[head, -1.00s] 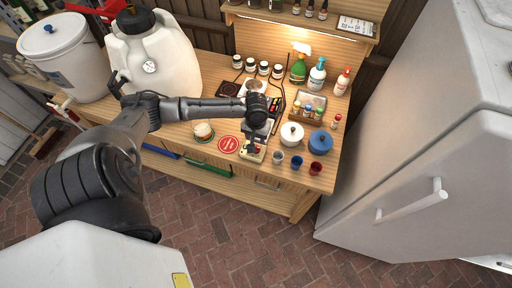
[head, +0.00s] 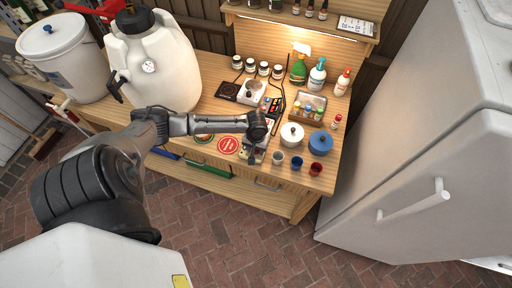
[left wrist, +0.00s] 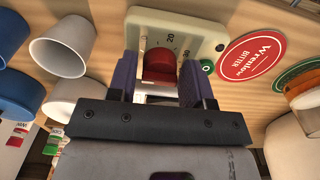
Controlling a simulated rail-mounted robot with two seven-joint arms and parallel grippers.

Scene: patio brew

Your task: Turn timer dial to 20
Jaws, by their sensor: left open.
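The timer (left wrist: 190,28) is a cream box with a red dial (left wrist: 160,66) in the left wrist view, lying on the wooden bench. My left gripper (left wrist: 160,80) is open, with one finger on each side of the red dial. I cannot tell whether the fingers touch it. In the head view my left gripper (head: 250,155) is over the timer (head: 259,157) near the bench's front edge and hides most of it. My right gripper is not in view.
A red round coaster (head: 228,145) lies left of the timer. White, blue and red cups (head: 296,162) stand to its right, with a white pot (head: 291,135) and a blue pot (head: 320,142) behind. A large white jug (head: 160,65) stands at the left; a fridge (head: 430,150) is at the right.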

